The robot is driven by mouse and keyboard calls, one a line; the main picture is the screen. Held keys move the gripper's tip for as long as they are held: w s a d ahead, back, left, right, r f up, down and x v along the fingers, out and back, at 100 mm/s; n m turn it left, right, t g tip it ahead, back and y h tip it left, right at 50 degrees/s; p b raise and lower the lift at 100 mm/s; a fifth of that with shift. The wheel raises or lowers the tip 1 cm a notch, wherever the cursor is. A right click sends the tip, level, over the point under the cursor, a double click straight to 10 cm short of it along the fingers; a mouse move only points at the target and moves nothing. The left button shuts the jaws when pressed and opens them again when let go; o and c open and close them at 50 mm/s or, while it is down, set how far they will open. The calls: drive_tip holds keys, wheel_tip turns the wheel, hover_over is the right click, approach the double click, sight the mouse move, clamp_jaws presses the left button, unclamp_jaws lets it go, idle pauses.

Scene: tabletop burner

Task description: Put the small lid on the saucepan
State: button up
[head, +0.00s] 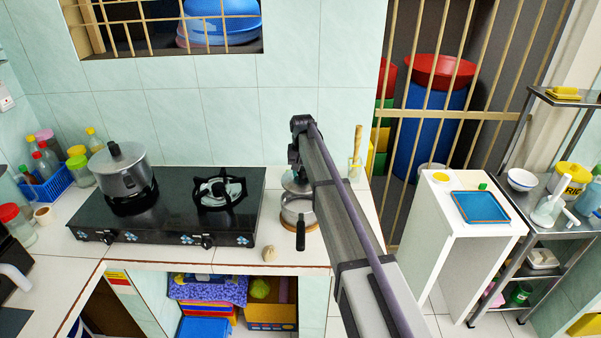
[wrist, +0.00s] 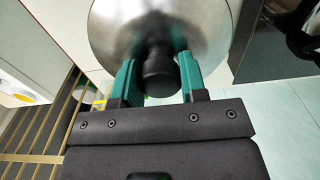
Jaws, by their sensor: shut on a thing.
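My gripper (wrist: 158,66) is shut on the black knob of the small lid; its teal fingers stand on both sides of the knob. The lid (wrist: 110,28) is a shiny round metal disc and fills the top of the wrist view. In the head view the lid (head: 295,184) shows just behind and above the saucepan, partly hidden by my arm. The small metal saucepan (head: 294,212) stands on a round wooden mat at the right of the counter. Its black handle points to the front. I cannot tell whether the lid touches the saucepan.
A black two-burner stove (head: 180,210) lies left of the saucepan, with a large lidded pot (head: 119,172) on its left burner. A small beige object (head: 269,254) lies near the counter's front edge. A utensil holder (head: 355,168) stands at the back right.

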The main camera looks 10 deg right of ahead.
sight(302, 184)
drive_tip(key=shift+a+f+b, duration=0.15)
drive_tip(key=shift+f+b, duration=2.8)
drive_tip(key=shift+f+b, duration=0.45)
drive_tip(key=shift+f+b, duration=0.75)
drive_tip(key=o, duration=1.1)
drive_tip(key=shift+c, duration=0.2)
drive_tip(key=shift+r, duration=0.1)
wheel_tip(302, 184, up, 6)
drive_tip(key=p, duration=0.6)
drive_tip(key=shift+r, duration=0.1)
